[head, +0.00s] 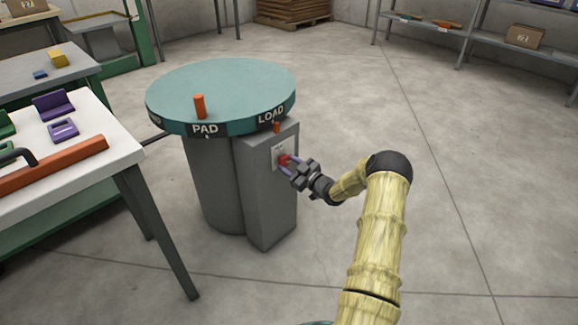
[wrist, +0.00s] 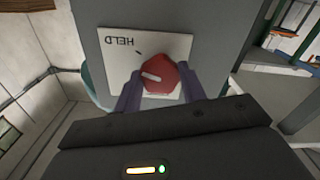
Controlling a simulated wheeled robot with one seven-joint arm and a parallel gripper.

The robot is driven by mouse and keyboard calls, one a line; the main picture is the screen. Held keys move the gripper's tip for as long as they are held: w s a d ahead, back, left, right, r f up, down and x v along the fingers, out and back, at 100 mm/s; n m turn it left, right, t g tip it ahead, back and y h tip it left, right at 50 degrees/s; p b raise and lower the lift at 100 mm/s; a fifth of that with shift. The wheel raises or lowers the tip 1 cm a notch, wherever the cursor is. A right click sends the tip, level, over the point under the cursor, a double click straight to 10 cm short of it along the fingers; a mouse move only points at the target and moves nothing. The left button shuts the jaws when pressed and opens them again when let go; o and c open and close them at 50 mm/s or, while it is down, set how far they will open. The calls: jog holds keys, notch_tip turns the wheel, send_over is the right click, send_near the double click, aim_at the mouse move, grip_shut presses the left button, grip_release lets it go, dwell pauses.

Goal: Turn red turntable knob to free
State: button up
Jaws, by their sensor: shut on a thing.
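The red knob (head: 284,160) is on a white plate on the side of the grey box under the turntable. In the wrist view the red knob (wrist: 171,77) has a pale pointer mark, set at a slant. The plate (wrist: 118,48) shows the word HELD, upside down; no other word on it is visible. My gripper (head: 287,165) is shut on the knob, with one purple finger on each side of it. The round teal turntable (head: 225,85) has PAD and LOAD labels on its rim, and an orange peg (head: 200,106) stands on top.
A white table (head: 120,145) at the left holds purple brackets and a long orange bar. A small orange piece (head: 276,127) sits below the LOAD label. Shelves (head: 480,35) stand at the back right. The floor right of the turntable is clear.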

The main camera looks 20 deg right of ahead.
jog(key=n+b, duration=0.1)
jog(key=n, duration=0.6)
jog(key=shift+b, duration=0.4)
jog(key=n+b, duration=0.3)
jog(key=n, duration=0.3)
jog(key=shift+f+n, duration=0.1)
jog(key=shift+n, duration=0.2)
jog(key=n+b, duration=0.3)
jog(key=n, duration=0.1)
jog(key=shift+d+n+b, duration=0.1)
jog(key=shift+n+b, duration=1.05)
jog(key=shift+n, duration=0.75)
jog(key=shift+r, duration=0.2)
jog(key=o, duration=1)
jog(key=shift+c, duration=0.2)
jog(key=shift+s+r, duration=0.1)
